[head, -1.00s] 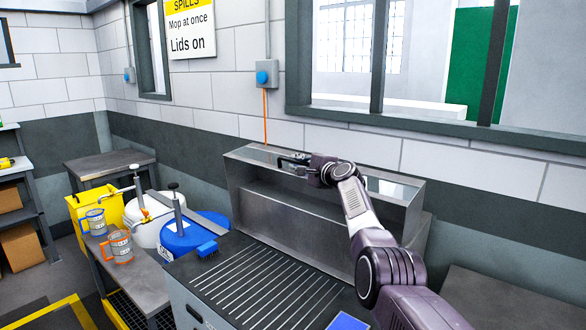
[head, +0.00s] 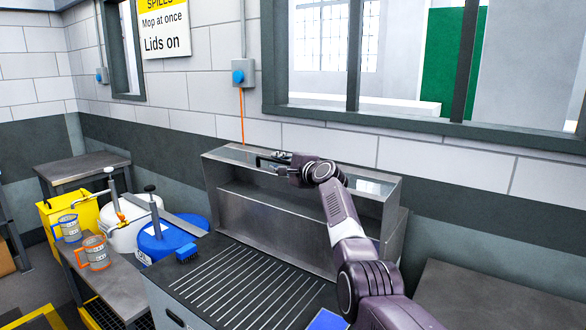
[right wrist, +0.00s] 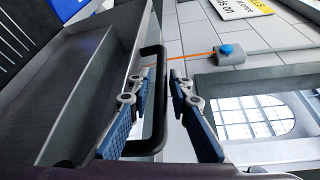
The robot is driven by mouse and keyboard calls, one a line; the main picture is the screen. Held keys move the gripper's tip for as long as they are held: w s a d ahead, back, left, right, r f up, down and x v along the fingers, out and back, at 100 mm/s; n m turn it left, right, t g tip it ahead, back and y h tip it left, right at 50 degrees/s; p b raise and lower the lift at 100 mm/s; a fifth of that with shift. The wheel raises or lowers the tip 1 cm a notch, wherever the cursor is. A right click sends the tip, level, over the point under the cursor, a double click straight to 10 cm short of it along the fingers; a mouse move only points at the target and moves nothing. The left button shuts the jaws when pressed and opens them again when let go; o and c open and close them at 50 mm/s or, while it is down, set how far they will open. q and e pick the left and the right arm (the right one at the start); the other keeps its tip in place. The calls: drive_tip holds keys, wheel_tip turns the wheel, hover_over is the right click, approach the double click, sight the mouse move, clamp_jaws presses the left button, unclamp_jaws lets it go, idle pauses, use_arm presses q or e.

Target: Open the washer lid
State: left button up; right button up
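The washer is a grey cabinet with a slotted black top (head: 250,285). Its grey metal lid (head: 290,225) stands raised at the back of that top, its hollow inner side facing me. My right gripper (head: 272,161) is at the lid's upper edge, left of its middle. In the right wrist view, the lid (right wrist: 85,85) fills the left side. A black bar handle (right wrist: 160,70) on it runs between the blue-padded fingers of my right gripper (right wrist: 163,100). The fingers are apart, with a clear gap on the handle's right side. My left gripper is not in view.
Left of the washer are a blue-lidded drum (head: 170,240), a white drum (head: 122,225), a yellow bin (head: 55,212) and two mugs on a bench. The wall and window are close behind the lid.

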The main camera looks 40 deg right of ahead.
drive_tip(key=s+r, duration=0.1)
drive_tip(key=s, duration=0.9)
drive_tip(key=shift+s+a, duration=0.15)
drive_tip(key=shift+a, duration=0.15)
idle(0.5)
